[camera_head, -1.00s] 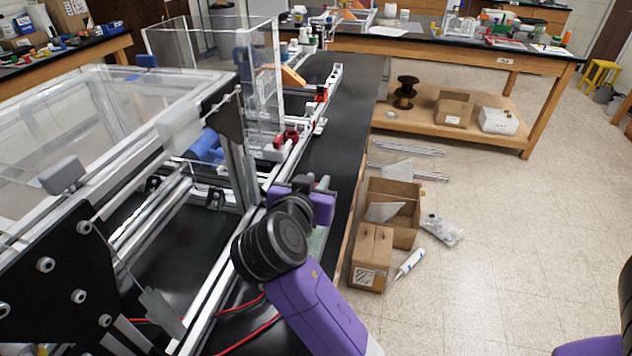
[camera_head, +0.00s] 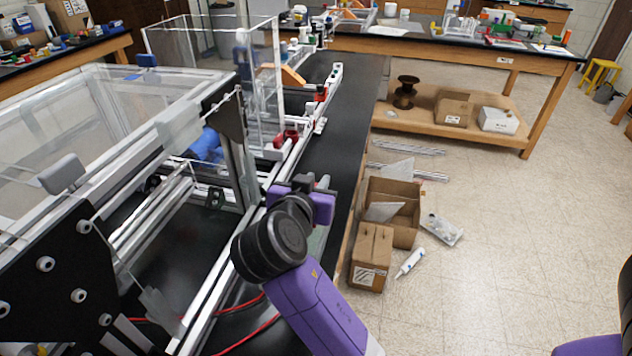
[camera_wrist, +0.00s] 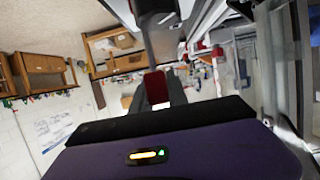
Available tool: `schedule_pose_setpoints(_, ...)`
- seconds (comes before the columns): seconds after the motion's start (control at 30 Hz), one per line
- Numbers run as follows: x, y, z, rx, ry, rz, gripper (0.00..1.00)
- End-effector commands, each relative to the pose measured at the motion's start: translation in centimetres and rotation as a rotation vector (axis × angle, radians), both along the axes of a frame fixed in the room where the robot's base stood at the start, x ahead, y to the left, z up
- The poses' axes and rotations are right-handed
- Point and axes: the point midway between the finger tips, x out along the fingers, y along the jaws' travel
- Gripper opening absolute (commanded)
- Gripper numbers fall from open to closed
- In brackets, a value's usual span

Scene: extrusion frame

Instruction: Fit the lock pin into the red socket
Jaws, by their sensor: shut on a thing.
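My gripper (camera_wrist: 153,92) shows in the wrist view with its purple body below and its grey fingers pointing up the picture. It is shut on a dark red piece (camera_wrist: 155,86), which I take to be part of the lock pin; the rest of the pin is not clear. In the head view my purple gripper (camera_head: 320,190) is low beside the frame's near rail, with its grip mostly hidden. Red fittings sit farther along the rail, one nearer (camera_head: 289,136) and one farther (camera_head: 321,92). I cannot tell which is the red socket. My gripper is apart from both.
The extrusion frame with clear panels (camera_head: 100,110) stands to the left of my arm. A clear upright box (camera_head: 215,60) stands behind it. The black bench top (camera_head: 345,115) is mostly bare right of the rail. Cardboard boxes (camera_head: 372,255) lie on the floor.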

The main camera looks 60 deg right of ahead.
Motion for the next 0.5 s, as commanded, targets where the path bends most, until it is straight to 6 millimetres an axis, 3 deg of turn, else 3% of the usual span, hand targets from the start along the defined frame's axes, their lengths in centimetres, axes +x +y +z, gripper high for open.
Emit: schedule_pose_setpoints(0.5,0.0,0.0,-0.62,0.0,0.0,0.0,0.0)
